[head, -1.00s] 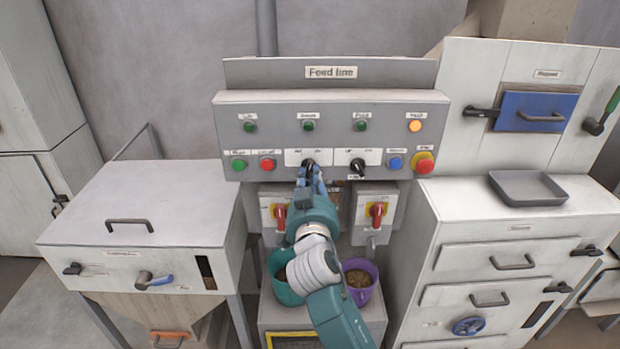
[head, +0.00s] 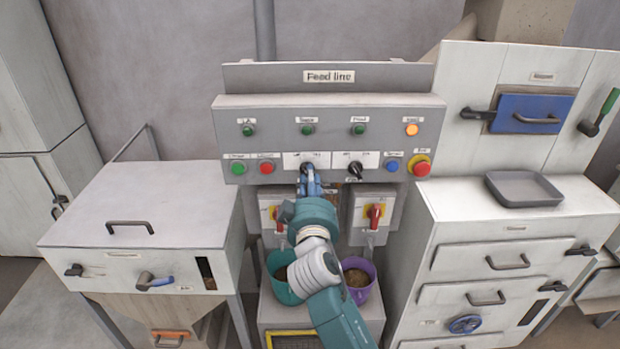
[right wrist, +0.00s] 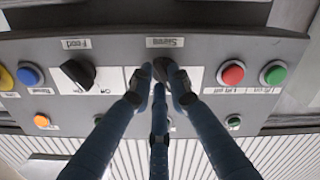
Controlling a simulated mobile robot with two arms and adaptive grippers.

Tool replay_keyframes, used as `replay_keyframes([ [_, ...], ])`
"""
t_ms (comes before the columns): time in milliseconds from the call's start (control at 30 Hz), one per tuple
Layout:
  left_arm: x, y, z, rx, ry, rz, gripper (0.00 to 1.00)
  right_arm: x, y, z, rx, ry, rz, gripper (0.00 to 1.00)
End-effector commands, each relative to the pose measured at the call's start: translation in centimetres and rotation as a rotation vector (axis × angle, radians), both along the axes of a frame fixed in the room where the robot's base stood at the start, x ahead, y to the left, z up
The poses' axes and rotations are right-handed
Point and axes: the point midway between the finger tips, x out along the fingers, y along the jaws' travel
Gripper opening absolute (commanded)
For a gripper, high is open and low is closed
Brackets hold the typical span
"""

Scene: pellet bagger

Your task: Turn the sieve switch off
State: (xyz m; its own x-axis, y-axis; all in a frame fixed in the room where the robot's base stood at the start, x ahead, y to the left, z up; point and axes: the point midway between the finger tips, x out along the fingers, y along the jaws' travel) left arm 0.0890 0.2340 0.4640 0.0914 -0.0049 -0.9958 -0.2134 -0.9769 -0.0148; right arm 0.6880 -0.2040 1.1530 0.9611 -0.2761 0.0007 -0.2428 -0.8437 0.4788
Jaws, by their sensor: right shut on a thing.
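The sieve switch (head: 306,168) is a black rotary knob on a white plate, left of centre on the grey Feed line panel. In the right wrist view, which is upside down, the knob (right wrist: 161,68) sits under the "Sieve" label. My right gripper (head: 311,181) reaches up from below, its blue fingers closed around the knob. In the right wrist view the fingertips (right wrist: 160,90) touch its sides and partly hide it, so I cannot read which way it points. My left gripper is not in view.
The black feed switch (head: 355,170) is just right of the sieve switch. A red button (head: 266,167) is to its left, and a red emergency button (head: 420,168) is at the far right. Red-handled switches and teal (head: 279,290) and purple (head: 368,292) buckets are below.

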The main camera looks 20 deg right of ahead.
Motion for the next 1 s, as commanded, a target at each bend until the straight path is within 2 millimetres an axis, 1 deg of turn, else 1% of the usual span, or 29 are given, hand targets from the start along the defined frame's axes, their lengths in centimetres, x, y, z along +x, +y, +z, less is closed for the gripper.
replay_keyframes([
  [200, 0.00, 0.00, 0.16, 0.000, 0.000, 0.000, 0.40, 0.03, -0.08, 0.19, -0.036, 0.008, -0.001, 0.00],
  [600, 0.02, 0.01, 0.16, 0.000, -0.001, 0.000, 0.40, 0.03, -0.10, 0.21, -0.042, 0.008, -0.001, 0.00],
  [633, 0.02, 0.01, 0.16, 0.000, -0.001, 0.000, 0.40, 0.03, -0.10, 0.21, -0.042, 0.008, -0.001, 0.23],
  [700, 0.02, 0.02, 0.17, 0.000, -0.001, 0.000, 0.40, 0.03, -0.09, 0.19, -0.041, 0.008, -0.001, 0.36],
  [933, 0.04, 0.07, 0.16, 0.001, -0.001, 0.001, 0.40, 0.01, -0.04, 0.11, -0.040, 0.010, 0.000, 0.36],
  [1000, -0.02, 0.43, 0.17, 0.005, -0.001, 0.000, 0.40, -0.08, -0.01, 0.07, -0.039, 0.010, 0.000, 0.36],
])
